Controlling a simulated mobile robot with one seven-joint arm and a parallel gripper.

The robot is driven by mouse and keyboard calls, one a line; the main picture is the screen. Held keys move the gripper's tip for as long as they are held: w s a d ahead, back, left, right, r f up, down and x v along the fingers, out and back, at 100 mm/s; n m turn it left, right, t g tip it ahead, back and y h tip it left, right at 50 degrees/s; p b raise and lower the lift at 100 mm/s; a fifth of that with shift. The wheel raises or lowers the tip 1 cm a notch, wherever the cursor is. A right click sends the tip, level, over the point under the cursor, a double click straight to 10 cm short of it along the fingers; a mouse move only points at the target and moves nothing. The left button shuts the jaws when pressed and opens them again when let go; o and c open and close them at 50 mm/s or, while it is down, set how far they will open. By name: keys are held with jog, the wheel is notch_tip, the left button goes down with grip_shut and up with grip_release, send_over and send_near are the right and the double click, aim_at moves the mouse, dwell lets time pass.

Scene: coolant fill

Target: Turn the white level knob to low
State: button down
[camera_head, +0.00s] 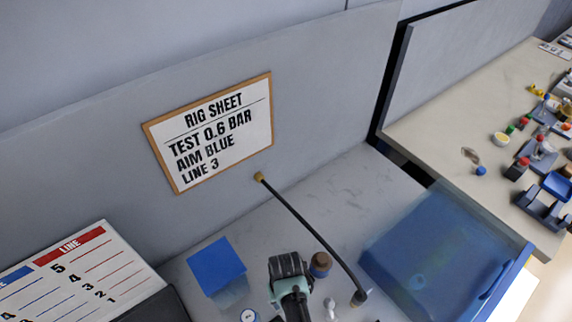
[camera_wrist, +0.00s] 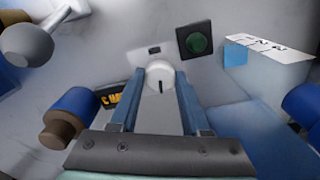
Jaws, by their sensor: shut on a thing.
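The white level knob (camera_wrist: 160,75) is a round white dial with a dark pointer line, seen in the wrist view between my fingertips. The line runs roughly up and down in that picture. My gripper (camera_wrist: 159,88) is shut on the knob, with one blue finger on each side. In the head view my gripper (camera_head: 290,272) is seen from above at the bottom middle, and it hides the knob there. I cannot read any low mark around the knob.
A green round button (camera_wrist: 196,43) sits beyond the knob. A brown-capped blue cylinder (camera_wrist: 70,115) and a grey ball-ended part (camera_wrist: 27,44) stand to the left. A black hose (camera_head: 315,235) crosses the bench beside a clear blue bin (camera_head: 430,255). A rig sheet (camera_head: 215,130) hangs behind.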

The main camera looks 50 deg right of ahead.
jog(key=shift+n, duration=0.3)
dwell(0.4)
jog(key=shift+c, duration=1.9)
grip_release()
notch_tip(320, 180, up, 13)
jog(key=b, duration=0.1)
